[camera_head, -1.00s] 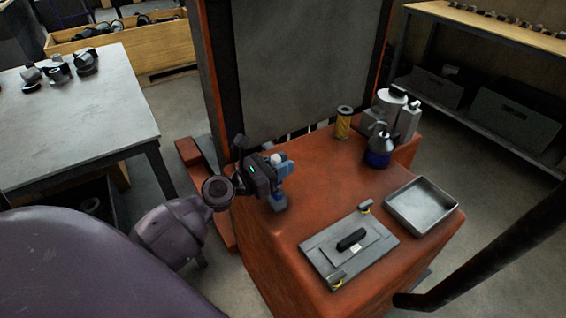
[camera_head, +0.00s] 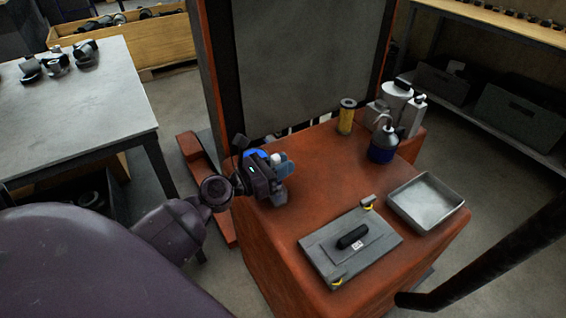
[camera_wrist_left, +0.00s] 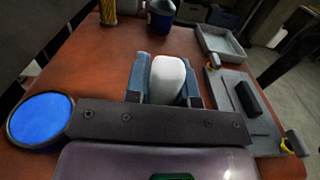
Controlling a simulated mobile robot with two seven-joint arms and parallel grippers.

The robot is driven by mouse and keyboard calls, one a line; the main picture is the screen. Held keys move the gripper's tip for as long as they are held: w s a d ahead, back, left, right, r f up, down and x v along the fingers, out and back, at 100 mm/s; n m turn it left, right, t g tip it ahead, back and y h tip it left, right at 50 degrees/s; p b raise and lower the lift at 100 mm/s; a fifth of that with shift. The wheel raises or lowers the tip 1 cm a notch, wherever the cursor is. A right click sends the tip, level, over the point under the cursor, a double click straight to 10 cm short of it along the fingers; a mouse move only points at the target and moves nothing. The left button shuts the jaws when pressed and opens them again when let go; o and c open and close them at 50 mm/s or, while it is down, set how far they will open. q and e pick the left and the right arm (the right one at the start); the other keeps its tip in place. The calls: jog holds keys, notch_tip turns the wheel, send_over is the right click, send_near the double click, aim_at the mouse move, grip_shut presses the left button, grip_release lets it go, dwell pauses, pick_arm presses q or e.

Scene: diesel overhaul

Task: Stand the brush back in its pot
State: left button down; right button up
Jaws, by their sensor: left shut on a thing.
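My left gripper (camera_head: 284,168) is over the near left part of the red-brown top, its blue-grey fingers shut on a pale, rounded piece (camera_wrist_left: 168,78). This looks like the end of the brush; its bristles are hidden. A round, dark-rimmed thing with a bright blue face (camera_wrist_left: 40,118), apparently the pot, is left of the gripper in the wrist view. In the head view, only a blue sliver of the pot (camera_head: 257,153) shows behind the gripper body. The brush is beside the pot, not in it. My right gripper is not in view.
A grey plate with a black handle (camera_head: 330,262) and a shallow metal tray (camera_head: 425,220) lie to the right. A yellow filter (camera_head: 346,118), a blue bottle (camera_head: 383,152) and white containers (camera_head: 397,92) stand at the back. A dark bar (camera_head: 490,255) crosses the lower right.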

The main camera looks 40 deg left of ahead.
pick_arm(q)
jog(key=shift+f, duration=0.25)
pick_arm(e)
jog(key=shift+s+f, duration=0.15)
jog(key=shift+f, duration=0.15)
pick_arm(q)
jog(key=c, duration=0.9)
grip_release()
jog(key=shift+b+v, duration=0.9)
jog(key=shift+v, duration=4.5)
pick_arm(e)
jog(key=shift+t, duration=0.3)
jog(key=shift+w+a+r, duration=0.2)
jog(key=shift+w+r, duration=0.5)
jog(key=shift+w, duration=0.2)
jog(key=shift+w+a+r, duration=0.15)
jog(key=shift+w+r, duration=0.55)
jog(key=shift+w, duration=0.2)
